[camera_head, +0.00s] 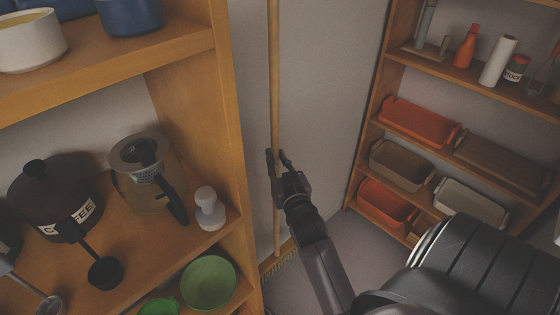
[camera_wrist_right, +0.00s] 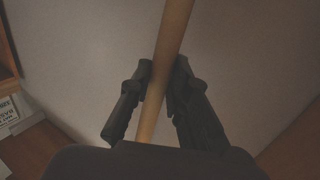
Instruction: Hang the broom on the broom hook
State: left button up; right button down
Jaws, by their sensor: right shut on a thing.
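The broom (camera_head: 275,90) stands nearly upright against the grey wall between two wooden shelf units. Its bristles (camera_head: 277,275) show low down, partly hidden by the left shelf unit. My right gripper (camera_head: 278,160) is shut on the broom's wooden handle at about the middle of the picture. In the right wrist view the handle (camera_wrist_right: 173,35) passes, slightly tilted, between the two dark fingers (camera_wrist_right: 157,85). The top of the broom is outside the head view. I see no broom hook in either view. My left gripper is not in view.
The right shelf unit (camera_head: 375,90) holds orange bins (camera_head: 418,120) and bottles. Some floor (camera_head: 365,240) is clear between them.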

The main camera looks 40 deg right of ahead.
jog(key=shift+w+a+f+b, duration=0.15)
jog(key=shift+w+f+b, duration=0.15)
jog(key=shift+w, duration=1.3)
jog(key=shift+w+a+f+b, duration=0.15)
jog(key=shift+w+b, duration=0.3)
jog(key=shift+w, duration=1.1)
jog(key=shift+w+a+f+b, duration=0.1)
jog(key=shift+w+f+b, duration=0.25)
jog(key=shift+w, duration=1.25)
jog(key=shift+f, duration=0.25)
jog(key=c, duration=1.5)
grip_release()
jog(key=shift+o, duration=0.4)
jog(key=shift+f, duration=0.15)
